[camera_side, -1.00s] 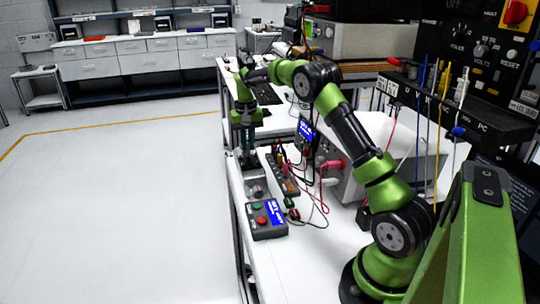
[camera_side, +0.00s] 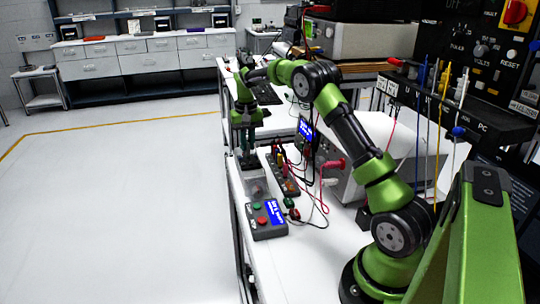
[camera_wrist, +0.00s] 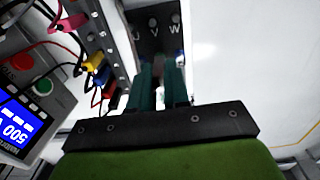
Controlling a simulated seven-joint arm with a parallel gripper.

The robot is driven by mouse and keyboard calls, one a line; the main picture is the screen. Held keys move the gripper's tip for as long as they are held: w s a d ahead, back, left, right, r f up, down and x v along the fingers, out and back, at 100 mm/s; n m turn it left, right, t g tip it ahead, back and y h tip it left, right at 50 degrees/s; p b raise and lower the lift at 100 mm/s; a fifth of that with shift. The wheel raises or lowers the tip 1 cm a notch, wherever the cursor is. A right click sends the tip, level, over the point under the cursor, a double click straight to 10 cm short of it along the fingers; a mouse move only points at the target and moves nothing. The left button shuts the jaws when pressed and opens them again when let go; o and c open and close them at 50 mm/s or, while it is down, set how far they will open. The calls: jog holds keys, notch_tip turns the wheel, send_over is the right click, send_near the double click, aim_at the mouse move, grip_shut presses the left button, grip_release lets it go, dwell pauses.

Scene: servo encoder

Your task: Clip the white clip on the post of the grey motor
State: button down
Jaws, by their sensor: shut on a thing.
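My gripper (camera_side: 248,160) points down over the left edge of the white bench, just above a greyish box-like part (camera_side: 258,189), which looks like the grey motor. In the wrist view my gripper's two teal fingers (camera_wrist: 161,84) are close together. They are shut on a small pale thing between them, mostly hidden, which fits the white clip. Just ahead of the fingertips is a dark grey face with round posts (camera_wrist: 153,22), with V and W lettered below them. I cannot tell whether the held piece touches a post.
A control box with red and green buttons and a blue display (camera_side: 267,220) stands nearer on the bench. A terminal strip with coloured plugs and loose leads (camera_side: 284,172) lies close to the right of my gripper. The floor to the left is clear.

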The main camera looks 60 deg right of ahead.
jog(key=shift+f, duration=0.15)
dwell(0.4)
jog(key=c, duration=1)
grip_release()
jog(key=shift+r, duration=3.5)
